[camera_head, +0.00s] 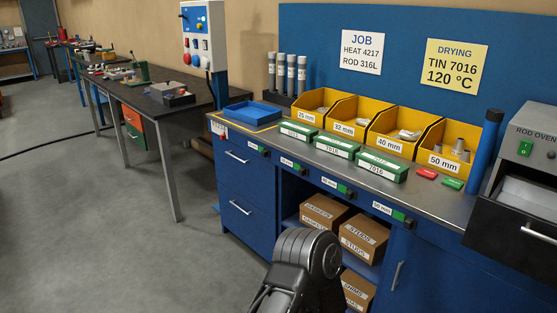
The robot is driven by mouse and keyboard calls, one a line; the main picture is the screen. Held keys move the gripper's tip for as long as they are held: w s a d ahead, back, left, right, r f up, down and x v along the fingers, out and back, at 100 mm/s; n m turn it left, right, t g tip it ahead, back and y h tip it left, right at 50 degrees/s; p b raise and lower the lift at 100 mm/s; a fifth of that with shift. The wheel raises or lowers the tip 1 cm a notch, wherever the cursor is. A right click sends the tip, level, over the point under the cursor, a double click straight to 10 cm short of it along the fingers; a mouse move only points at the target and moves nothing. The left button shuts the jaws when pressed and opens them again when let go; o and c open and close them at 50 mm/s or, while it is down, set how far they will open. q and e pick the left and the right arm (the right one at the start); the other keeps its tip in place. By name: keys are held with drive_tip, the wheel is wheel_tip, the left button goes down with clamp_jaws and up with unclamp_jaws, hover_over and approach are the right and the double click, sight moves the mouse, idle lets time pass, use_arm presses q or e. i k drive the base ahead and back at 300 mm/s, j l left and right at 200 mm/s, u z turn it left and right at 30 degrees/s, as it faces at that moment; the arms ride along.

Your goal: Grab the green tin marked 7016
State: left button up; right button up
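Three green tins with white labels lie in a row along the front of the steel worktop (440,199). The right tin (382,167) has a label that reads 7016. The middle tin (337,146) has a label starting with 70, its last digits too small to be sure of. The left tin (298,132) has a label too small to read. A black rounded link of my own arm shows at the bottom middle, in front of the bench and apart from the tins. Neither of my grippers is in view.
Yellow bins (390,132) stand behind the tins. A blue tray (250,113) is at left, a blue tube (487,151) and rod oven (535,145) at right. Red (426,173) and green (452,183) small pieces lie right of the tins. Cartons (323,213) sit below. Floor at left is open.

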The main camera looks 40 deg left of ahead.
sight(395, 172)
drive_tip(key=u, duration=0.9)
drive_tip(key=i+j+z, duration=0.1)
drive_tip(key=z, duration=0.3)
drive_tip(key=j+z, duration=0.2)
drive_tip(key=z, duration=0.2)
drive_tip(key=j+z, duration=0.2)
drive_tip(key=z, duration=0.2)
drive_tip(key=j+z, duration=0.25)
drive_tip(key=z, duration=0.15)
drive_tip(key=j+z, duration=0.1)
drive_tip(key=j, duration=0.4)
drive_tip(key=k+j+z, duration=0.15)
drive_tip(key=j, duration=0.35)
drive_tip(key=j+z, duration=0.1)
drive_tip(key=j, duration=0.4)
drive_tip(key=k+j+z, duration=0.15)
drive_tip(key=j, duration=0.3)
drive_tip(key=k+j+z, duration=0.1)
drive_tip(key=j, duration=0.4)
